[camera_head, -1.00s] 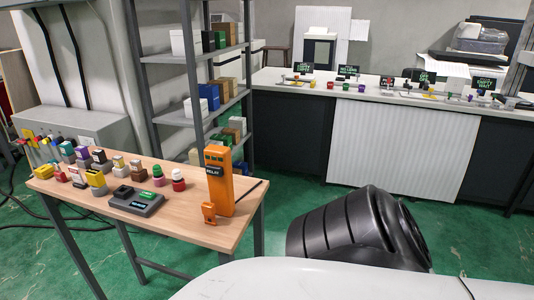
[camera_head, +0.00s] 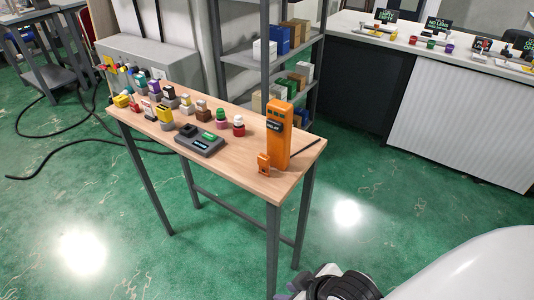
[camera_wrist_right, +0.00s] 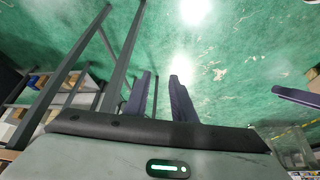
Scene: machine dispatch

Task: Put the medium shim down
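I cannot pick out a medium shim in either view. My right gripper (camera_wrist_right: 162,92) shows in the right wrist view. Its two dark fingers are apart, and only green floor shows between them. It hangs over the floor, with grey metal legs to the left in that view. My left gripper cannot be made out in the head view. The wooden table (camera_head: 245,160) stands in the middle of the head view. It holds several small coloured pieces, a grey device (camera_head: 200,141) with a green patch, and an orange upright unit (camera_head: 279,135).
A grey shelf rack (camera_head: 240,61) with boxes stands behind the table. A long counter (camera_head: 345,27) with small parts and dark signs runs along the back right. Black cables (camera_head: 75,150) lie on the floor at left. Green floor is free in front of the table.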

